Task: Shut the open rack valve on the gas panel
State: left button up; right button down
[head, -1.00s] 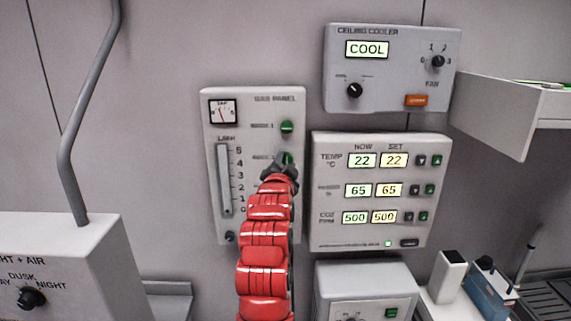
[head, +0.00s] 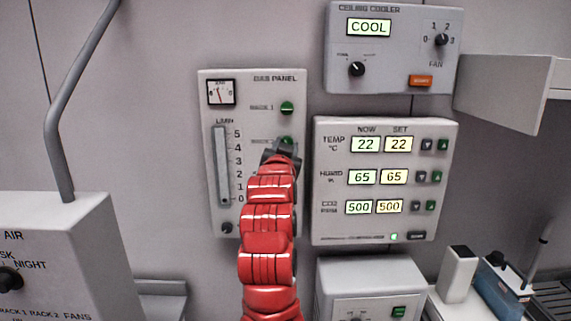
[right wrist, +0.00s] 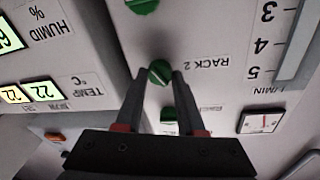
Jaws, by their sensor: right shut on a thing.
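The gas panel (head: 258,200) is a pale box on the wall with a dial gauge, an L/MIN scale and green round valve knobs. The upper knob, rack 1 (head: 287,108), is in plain view. The rack 2 knob (head: 286,141) shows just above my right gripper (head: 281,156), which hides its lower part. In the right wrist view, upside down, my right gripper's fingers (right wrist: 160,82) are shut on the rack 2 knob (right wrist: 159,71), whose ridge looks slanted. A third green knob (right wrist: 142,5) is at the top edge there. My left gripper is not in view.
The climate panel (head: 385,235) sits close on the right, with the ceiling cooler box (head: 390,85) above it. A grey box (head: 370,275) is below. A light and air box (head: 70,240) with a bent pipe (head: 60,130) stands at the left.

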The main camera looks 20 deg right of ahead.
jog(key=shift+d+f+n+t+y+b, duration=0.1)
jog(key=shift+n+t+y+b, duration=0.2)
jog(key=shift+n+b, duration=1.6)
jog(key=shift+f+n+t+y+b, duration=0.25)
jog(key=shift+n+b, duration=0.8)
jog(key=shift+n, duration=1.65)
jog(key=shift+d+r+n+t+y+b, duration=0.15)
jog(key=shift+n+y+b, duration=0.3)
jog(key=shift+n+b, duration=1.45)
jog(key=shift+a+n+p, duration=0.1)
jog(key=shift+n+p, duration=0.3)
jog(key=shift+n, duration=0.1)
jog(key=c, duration=0.5)
grip_release()
jog(key=shift+s, duration=0.1)
jog(key=b+v, duration=0.2)
jog(key=v, duration=1.5)
jog(key=shift+s+a+f+b, duration=0.1)
jog(key=shift+b, duration=0.25)
